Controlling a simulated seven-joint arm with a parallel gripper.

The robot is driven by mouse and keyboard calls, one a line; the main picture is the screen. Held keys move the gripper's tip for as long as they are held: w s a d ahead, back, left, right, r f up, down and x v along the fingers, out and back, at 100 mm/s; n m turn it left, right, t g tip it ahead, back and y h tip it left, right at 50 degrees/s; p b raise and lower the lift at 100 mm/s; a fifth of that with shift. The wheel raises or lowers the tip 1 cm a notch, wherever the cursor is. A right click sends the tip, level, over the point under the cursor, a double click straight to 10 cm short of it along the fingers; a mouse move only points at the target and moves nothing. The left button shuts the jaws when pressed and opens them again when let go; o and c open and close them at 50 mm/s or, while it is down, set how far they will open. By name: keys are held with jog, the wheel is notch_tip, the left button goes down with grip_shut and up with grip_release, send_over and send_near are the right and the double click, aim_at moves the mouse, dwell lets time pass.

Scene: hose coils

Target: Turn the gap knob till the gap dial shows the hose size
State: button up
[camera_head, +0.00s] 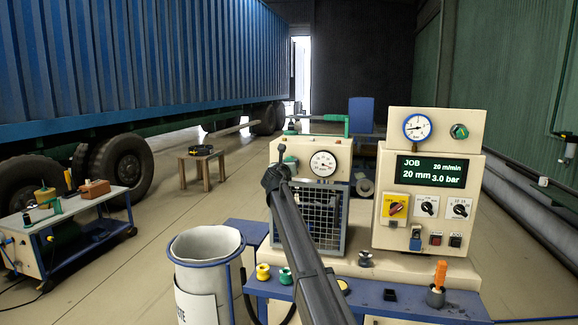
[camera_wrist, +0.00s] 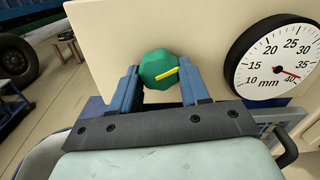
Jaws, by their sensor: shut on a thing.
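The gap knob (camera_wrist: 158,70) is green and many-sided, with a yellow pointer bar aimed right and slightly up in the wrist view. My gripper (camera_wrist: 160,78) is shut on it, one blue finger on each side. The gap dial (camera_wrist: 277,62) is white with a black rim, marked from 10 to 40 mm. The dial also shows in the head view (camera_head: 323,163), on the cream machine. The job display (camera_head: 431,172) reads 20 mm, 20 m/min and 3.0 bar.
A control box with a pressure gauge (camera_head: 417,127) and several switches stands right of the dial. A wire cage (camera_head: 322,215) is below the dial. A white bin (camera_head: 205,245) stands at front left, and a cart (camera_head: 68,225) further left.

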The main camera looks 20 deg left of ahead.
jog(key=n, duration=3.3)
jog(key=shift+r+n, duration=0.35)
jog(key=shift+n, duration=0.05)
dwell(0.7)
